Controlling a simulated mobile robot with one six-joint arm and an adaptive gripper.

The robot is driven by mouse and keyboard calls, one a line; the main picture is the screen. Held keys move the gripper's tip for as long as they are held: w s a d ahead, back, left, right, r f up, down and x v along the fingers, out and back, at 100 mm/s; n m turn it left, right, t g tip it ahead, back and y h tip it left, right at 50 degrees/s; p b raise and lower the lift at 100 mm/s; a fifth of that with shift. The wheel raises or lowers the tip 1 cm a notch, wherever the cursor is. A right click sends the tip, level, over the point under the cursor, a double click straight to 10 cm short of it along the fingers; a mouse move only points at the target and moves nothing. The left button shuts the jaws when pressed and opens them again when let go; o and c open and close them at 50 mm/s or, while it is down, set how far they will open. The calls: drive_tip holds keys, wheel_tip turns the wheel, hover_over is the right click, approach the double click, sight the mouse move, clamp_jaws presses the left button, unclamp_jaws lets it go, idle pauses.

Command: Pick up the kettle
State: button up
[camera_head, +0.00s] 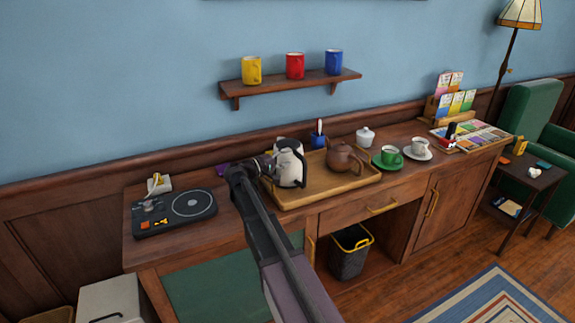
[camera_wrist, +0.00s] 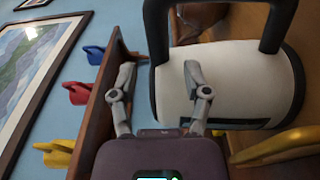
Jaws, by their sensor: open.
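The kettle (camera_head: 291,160) is white with black trim and a black handle. It stands upright at the left part of a wooden tray (camera_head: 330,197) on the sideboard. In the wrist view the kettle (camera_wrist: 235,75) fills the upper right, turned sideways. My gripper (camera_head: 265,166) is at the kettle's left side in the head view, partly hidden by my own arm. In the wrist view my gripper (camera_wrist: 159,68) has its fingers spread apart with nothing held. One finger overlaps the kettle's white body; I cannot tell whether it touches.
A brown teapot (camera_head: 342,158) shares the tray, right of the kettle. A blue cup (camera_head: 318,141) stands behind. A record player (camera_head: 174,212) is on the left. A green cup (camera_head: 391,155) is on the right. A wall shelf (camera_head: 290,87) with mugs hangs above.

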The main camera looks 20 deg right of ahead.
sight(295, 155)
drive_tip(key=shift+w+d+r, duration=0.1)
drive_tip(key=shift+w+d, duration=0.05)
drive_tip(key=shift+d, duration=1)
drive_tip(key=shift+w+d, duration=0.1)
drive_tip(key=shift+d, duration=1)
clamp_jaws()
